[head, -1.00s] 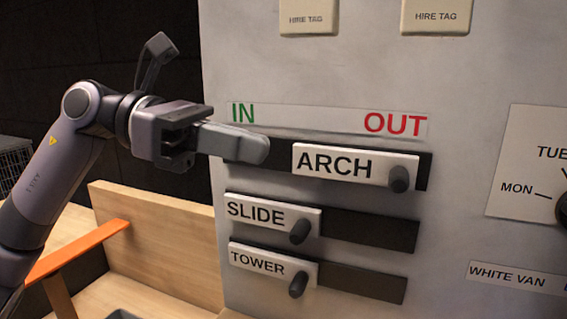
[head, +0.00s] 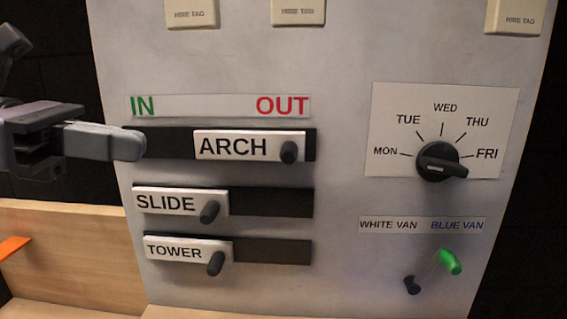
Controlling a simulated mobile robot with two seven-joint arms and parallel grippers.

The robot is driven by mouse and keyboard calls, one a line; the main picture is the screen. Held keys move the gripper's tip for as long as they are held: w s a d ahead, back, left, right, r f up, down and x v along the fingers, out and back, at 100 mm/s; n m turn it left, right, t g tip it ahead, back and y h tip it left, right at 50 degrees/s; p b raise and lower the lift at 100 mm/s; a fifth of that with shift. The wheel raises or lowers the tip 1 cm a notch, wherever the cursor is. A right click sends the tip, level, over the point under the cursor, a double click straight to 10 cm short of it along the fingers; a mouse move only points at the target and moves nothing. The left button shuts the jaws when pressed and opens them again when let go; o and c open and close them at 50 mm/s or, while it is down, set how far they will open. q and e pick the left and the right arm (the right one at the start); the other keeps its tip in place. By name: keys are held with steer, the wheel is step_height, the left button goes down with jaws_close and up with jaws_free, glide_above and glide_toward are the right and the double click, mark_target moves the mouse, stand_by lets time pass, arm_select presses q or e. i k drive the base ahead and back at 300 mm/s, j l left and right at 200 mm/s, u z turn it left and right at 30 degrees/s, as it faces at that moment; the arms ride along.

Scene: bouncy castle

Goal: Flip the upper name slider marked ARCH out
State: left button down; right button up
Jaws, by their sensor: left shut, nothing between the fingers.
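The ARCH slider (head: 232,146) is a white plate with a black knob (head: 289,152) at its right end. It sits at the right end of its black track (head: 180,143), under the red OUT label (head: 282,105). The green IN label (head: 142,105) is above the track's left end. My left gripper (head: 138,146) is shut and empty, its fingertips in front of the left end of the ARCH track. A stretch of bare track lies between the fingertips and the plate. My right gripper is not in view.
Below, the SLIDE slider (head: 166,202) and TOWER slider (head: 174,249) sit at the left ends of their tracks. To the right are a day dial (head: 438,162) and a green-tipped van lever (head: 450,262). Hire tags (head: 192,12) hang above. A wooden panel (head: 70,245) stands at lower left.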

mark_target(288, 147)
steer(key=k, duration=0.85)
